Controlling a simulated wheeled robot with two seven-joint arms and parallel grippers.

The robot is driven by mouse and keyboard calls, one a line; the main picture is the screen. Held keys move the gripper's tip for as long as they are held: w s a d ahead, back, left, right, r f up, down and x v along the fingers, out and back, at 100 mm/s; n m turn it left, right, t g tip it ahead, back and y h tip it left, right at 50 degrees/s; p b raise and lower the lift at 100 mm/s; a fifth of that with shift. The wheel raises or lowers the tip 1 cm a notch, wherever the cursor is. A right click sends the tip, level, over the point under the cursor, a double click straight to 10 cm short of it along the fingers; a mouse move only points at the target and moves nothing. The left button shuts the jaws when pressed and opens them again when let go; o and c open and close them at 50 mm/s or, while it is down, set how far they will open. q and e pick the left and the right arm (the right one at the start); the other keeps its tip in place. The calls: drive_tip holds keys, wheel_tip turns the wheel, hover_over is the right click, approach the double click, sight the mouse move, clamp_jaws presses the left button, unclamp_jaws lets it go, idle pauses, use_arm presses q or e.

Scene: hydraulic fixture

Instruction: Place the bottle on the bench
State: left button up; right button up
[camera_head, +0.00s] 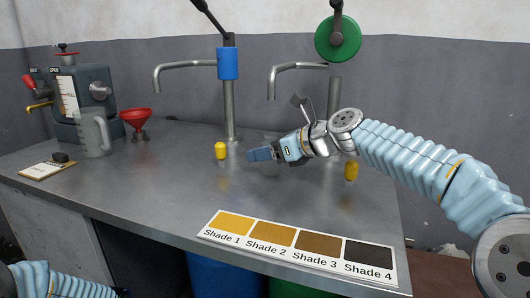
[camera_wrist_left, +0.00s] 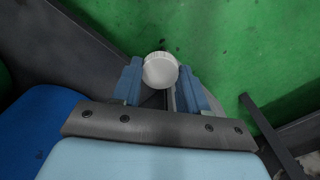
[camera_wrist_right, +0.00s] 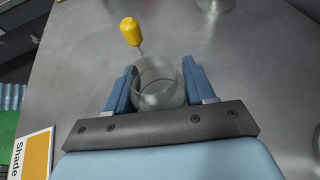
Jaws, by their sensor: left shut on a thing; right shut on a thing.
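My right gripper (camera_head: 264,153) is over the middle of the bench (camera_head: 180,190). It is shut on a clear, open-mouthed bottle (camera_wrist_right: 158,80), which sits between the fingers (camera_wrist_right: 158,92) in the right wrist view. In the head view the bottle is very faint, and I cannot tell whether its base touches the bench. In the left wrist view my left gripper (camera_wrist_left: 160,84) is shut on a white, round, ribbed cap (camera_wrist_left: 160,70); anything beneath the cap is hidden. In the head view the left arm is low at the bottom left, in front of the bench edge.
A yellow piece (camera_head: 221,150) on a thin stem is just left of the right gripper; another yellow piece (camera_head: 351,170) is right. The shade card (camera_head: 300,248) lies along the front edge.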

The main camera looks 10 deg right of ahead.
drive_tip(key=shift+f, duration=0.1)
drive_tip(key=o, duration=1.1)
drive_tip(key=shift+o, duration=0.2)
drive_tip(key=v, duration=1.2)
